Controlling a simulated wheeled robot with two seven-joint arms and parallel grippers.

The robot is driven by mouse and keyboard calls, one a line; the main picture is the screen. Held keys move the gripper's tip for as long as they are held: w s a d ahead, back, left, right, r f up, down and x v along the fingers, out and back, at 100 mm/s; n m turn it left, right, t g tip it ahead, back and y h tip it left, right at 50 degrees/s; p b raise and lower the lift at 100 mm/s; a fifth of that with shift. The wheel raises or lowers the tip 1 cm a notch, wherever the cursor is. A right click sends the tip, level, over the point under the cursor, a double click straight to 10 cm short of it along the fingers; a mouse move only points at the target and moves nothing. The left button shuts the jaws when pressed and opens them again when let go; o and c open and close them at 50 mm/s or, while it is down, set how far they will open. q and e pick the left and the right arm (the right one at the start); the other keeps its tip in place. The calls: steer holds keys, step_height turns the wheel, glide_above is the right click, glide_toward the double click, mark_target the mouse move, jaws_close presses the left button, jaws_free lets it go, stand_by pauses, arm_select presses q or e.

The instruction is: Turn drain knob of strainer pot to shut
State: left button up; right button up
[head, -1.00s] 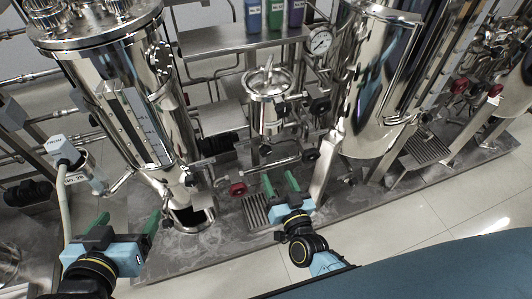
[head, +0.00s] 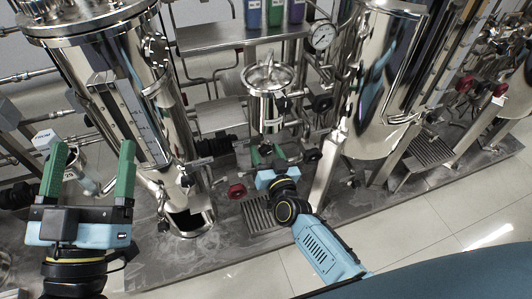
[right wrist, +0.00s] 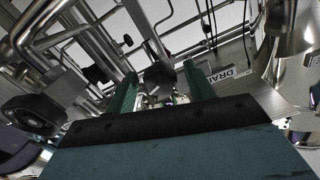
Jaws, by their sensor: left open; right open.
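The strainer pot (head: 268,108) is a small shiny steel vessel with a lidded top, at the middle of the head view. My right gripper (head: 266,152) is open just below it, its green fingers pointing up toward its underside. In the right wrist view, a dark knob (right wrist: 158,78) shows between the open fingers, near a plate lettered "DRAI…" (right wrist: 222,74). I cannot tell whether the fingers touch the knob. In the head view that knob is not clear behind my gripper. My left gripper (head: 92,165) is open and empty at the left, fingers up.
A large steel tank (head: 115,85) stands left of the pot, and another tank (head: 385,80) stands to the right. A red knob (head: 237,191) and a black knob (head: 312,156) sit low near my right gripper. Pipes surround the pot. The tiled floor (head: 430,215) in front is clear.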

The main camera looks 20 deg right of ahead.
arm_select(q)
steer(key=shift+s+r+h, duration=0.1)
steer(key=shift+r+h, duration=0.2)
arm_select(e)
steer(key=shift+w, duration=0.2)
steer(key=shift+c, duration=0.3)
steer(key=c, duration=0.9)
